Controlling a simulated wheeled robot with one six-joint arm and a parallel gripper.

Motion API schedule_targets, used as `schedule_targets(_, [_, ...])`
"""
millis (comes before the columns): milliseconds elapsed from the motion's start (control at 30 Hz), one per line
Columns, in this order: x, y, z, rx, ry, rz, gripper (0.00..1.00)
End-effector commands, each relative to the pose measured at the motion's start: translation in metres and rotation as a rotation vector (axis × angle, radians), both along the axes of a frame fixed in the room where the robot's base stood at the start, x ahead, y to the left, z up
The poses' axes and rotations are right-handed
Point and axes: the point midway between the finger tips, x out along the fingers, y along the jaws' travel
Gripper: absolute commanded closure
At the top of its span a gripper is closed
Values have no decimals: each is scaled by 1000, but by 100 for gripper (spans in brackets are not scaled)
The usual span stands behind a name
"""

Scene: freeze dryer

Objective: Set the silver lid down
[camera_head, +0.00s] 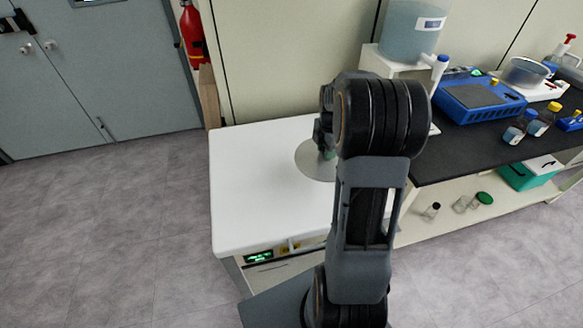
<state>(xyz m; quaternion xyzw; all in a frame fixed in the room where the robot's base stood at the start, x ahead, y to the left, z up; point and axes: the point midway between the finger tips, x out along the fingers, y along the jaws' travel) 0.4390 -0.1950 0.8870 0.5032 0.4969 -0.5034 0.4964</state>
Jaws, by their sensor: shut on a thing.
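The silver lid (309,162) is a flat grey disc over the white top of the freeze dryer (255,195). My gripper (325,150) is above the middle of the lid, shut on it, with a small greenish part showing at the grip. My own arm hides the right part of the lid and most of the gripper's fingers. I cannot tell whether the lid touches the white top or hangs just above it.
The white top is clear to the left and front of the lid. A fire extinguisher (192,35) hangs behind left.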

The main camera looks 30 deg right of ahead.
Motion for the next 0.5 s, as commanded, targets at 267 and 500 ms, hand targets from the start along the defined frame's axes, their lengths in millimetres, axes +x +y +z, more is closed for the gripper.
schedule_targets(267, [-22, -43, 19, -3, -3, 376, 99])
schedule_targets(500, [-34, -60, 29, -1, -1, 553, 99])
